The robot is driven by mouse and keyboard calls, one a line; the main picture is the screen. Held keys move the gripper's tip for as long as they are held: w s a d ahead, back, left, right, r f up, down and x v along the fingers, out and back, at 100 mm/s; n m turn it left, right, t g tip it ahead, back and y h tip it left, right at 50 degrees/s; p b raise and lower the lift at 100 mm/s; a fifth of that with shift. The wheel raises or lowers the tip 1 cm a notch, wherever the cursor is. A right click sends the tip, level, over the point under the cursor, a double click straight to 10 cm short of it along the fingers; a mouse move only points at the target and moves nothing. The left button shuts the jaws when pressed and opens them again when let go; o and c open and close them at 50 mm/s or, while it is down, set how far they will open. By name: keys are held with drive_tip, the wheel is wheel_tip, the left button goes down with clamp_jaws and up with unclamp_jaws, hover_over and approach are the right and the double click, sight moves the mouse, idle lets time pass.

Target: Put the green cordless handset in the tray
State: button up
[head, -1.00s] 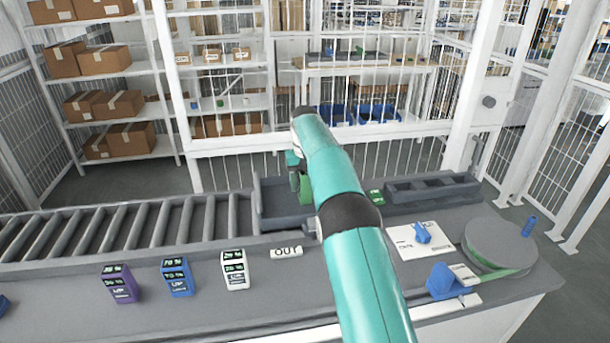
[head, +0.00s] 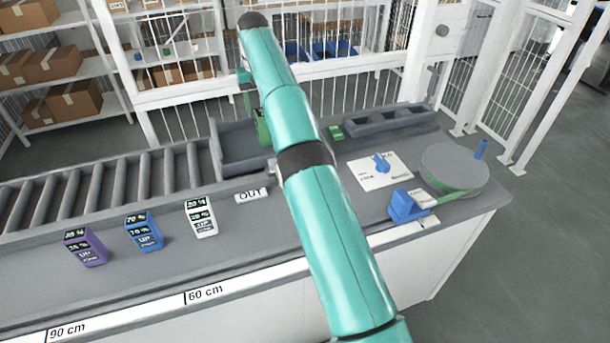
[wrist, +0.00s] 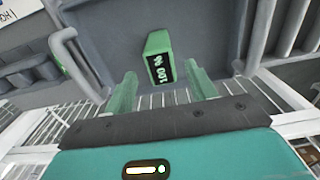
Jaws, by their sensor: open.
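The green handset (wrist: 158,58), a small block with a dark "100 %" display, is inside the grey tray (wrist: 205,25) in the wrist view. It is on the tray floor, just beyond my gripper's fingers and apart from them. My gripper (wrist: 163,90) is open, with one green finger to each side of the handset's line and nothing between them. In the head view my gripper (head: 262,128) hangs over the right part of the tray (head: 232,140). My arm hides part of that area, and I cannot make out the handset there.
Rollers (head: 120,185) run left of the tray. Purple (head: 84,247), blue (head: 143,232) and white (head: 200,217) display units stand in front. Right of my arm are another green item (head: 336,132), a grey rack (head: 390,128), a white dial plate (head: 378,171) and a round turntable (head: 454,168).

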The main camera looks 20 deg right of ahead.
drive_tip(key=s+r+t, duration=0.2)
drive_tip(key=s+r, duration=0.5)
drive_tip(key=r, duration=0.6)
drive_tip(key=s+r+t, duration=0.1)
drive_tip(key=s+r, duration=0.3)
drive_tip(key=s, duration=0.8)
drive_tip(key=s+f+t, duration=0.1)
drive_tip(key=s+f, duration=0.3)
drive_tip(key=s, duration=0.5)
drive_tip(key=s+f, duration=0.4)
drive_tip(key=s, duration=0.6)
drive_tip(key=s+f+t, duration=0.1)
drive_tip(key=s+f, duration=0.3)
drive_tip(key=s, duration=0.5)
drive_tip(key=shift+s+a+f+t, duration=0.15)
drive_tip(key=shift+s+a+t, duration=0.05)
drive_tip(key=shift+s+t, duration=0.15)
